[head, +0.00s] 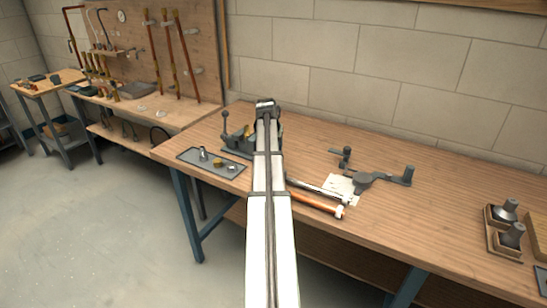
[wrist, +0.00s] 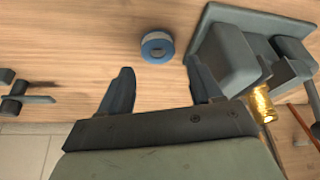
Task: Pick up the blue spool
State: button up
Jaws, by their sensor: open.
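The blue spool (wrist: 157,47), a short roll with a blue rim and a pale band, rests on the wooden bench in the wrist view. My gripper (wrist: 160,67) is open and empty, its two dark fingers spread to the left and right. The spool lies beyond the fingertips, roughly centred on the gap between them and apart from both. In the head view I cannot make out the spool; my arm covers the middle of the bench.
A grey vise (wrist: 232,52) with a brass piece (wrist: 262,104) stands close right of the spool in the wrist view. The workbench (head: 440,215) also bears a tray (head: 184,155) with fittings, a dark bender (head: 375,180) and an orange-handled tool (head: 316,204). Bare wood lies left of the spool.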

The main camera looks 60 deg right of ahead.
jog(key=shift+x, duration=2.8)
jog(key=shift+s, duration=0.2)
jog(key=c, duration=0.8)
